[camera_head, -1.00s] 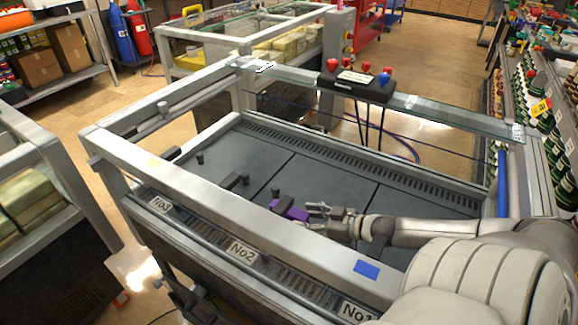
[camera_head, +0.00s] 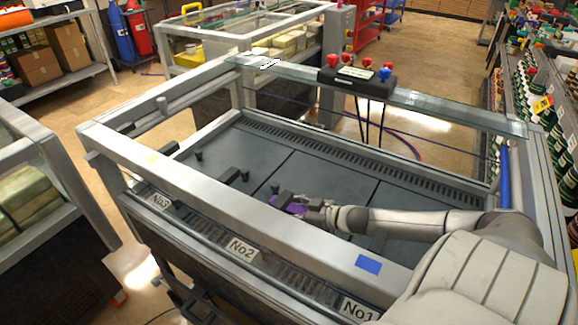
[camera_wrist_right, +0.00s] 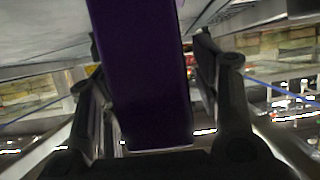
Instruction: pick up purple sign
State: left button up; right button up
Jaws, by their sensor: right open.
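The purple sign (camera_head: 290,205) is inside the framed grey machine, near its front edge. My right gripper (camera_head: 300,205) reaches in from the right with its fingers at the sign. In the right wrist view the purple sign (camera_wrist_right: 145,75) fills the middle, coming down from the top between the two fingers of the right gripper (camera_wrist_right: 155,80). The fingers are apart, one on each side of the sign, with a gap visible on the right. Part of the sign is hidden by the gripper in the head view. I do not see my left gripper.
The machine's front rail (camera_head: 200,199) runs between me and the grey bed (camera_head: 330,180). Small dark fittings stand on the bed near the sign. A glass strip (camera_head: 440,105) with a control box (camera_head: 355,82) crosses the back. A blue post (camera_head: 504,178) stands at the right.

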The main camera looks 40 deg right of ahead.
jog(key=shift+w+f, duration=0.1)
jog(key=shift+w, duration=0.1)
jog(key=c, duration=1.1)
jog(key=shift+c, duration=0.2)
